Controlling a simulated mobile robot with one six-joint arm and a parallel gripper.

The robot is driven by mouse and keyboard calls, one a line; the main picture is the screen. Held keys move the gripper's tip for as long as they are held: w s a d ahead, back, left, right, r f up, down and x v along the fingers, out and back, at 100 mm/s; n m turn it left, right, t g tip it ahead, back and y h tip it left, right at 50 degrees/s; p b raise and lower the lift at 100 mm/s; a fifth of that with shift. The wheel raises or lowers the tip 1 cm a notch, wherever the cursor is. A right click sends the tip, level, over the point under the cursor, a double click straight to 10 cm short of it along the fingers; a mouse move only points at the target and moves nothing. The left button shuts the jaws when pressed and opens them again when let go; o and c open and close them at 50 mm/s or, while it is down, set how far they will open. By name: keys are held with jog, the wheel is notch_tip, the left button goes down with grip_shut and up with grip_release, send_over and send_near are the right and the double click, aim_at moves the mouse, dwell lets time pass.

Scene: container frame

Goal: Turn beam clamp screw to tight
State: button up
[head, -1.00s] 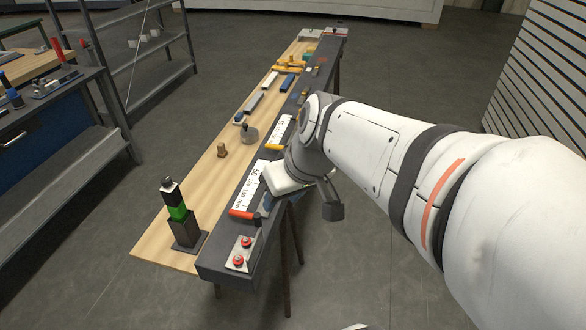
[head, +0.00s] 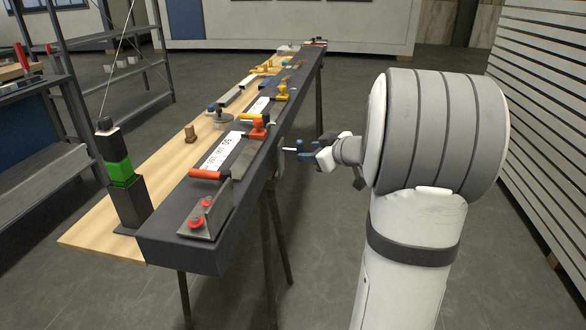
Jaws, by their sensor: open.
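The dark beam (head: 185,243) runs away from me along the right side of a wooden bench top (head: 90,238). An orange-red clamp (head: 258,129) sits on the beam's top near its right edge, with a yellow-orange handle beside it. A red handle (head: 205,175) lies nearer to me, by an angled grey metal bracket (head: 207,210) with red knobs. I cannot tell which small part is the clamp screw. My gripper (head: 291,150) is open, to the right of the beam and slightly below its top, pointing left at its side face. Whether its fingertips touch anything is too small to tell.
A black-and-green post (head: 120,170) stands at the near left end of the bench. White scale strips (head: 219,151) and a yellow clamp (head: 281,93) lie along the beam. Metal shelving (head: 110,80) stands at left, a slatted wall (head: 548,120) at right. Floor right of the beam is clear.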

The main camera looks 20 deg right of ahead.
aim_at(300, 150)
jog(key=x, duration=0.2)
jog(key=d+x, duration=0.1)
jog(key=x, duration=0.5)
jog(key=shift+w+d+f, duration=0.2)
jog(key=shift+d+f, duration=0.1)
jog(key=shift+d, duration=0.05)
jog(key=shift+r, duration=0.2)
jog(key=c, duration=0.9)
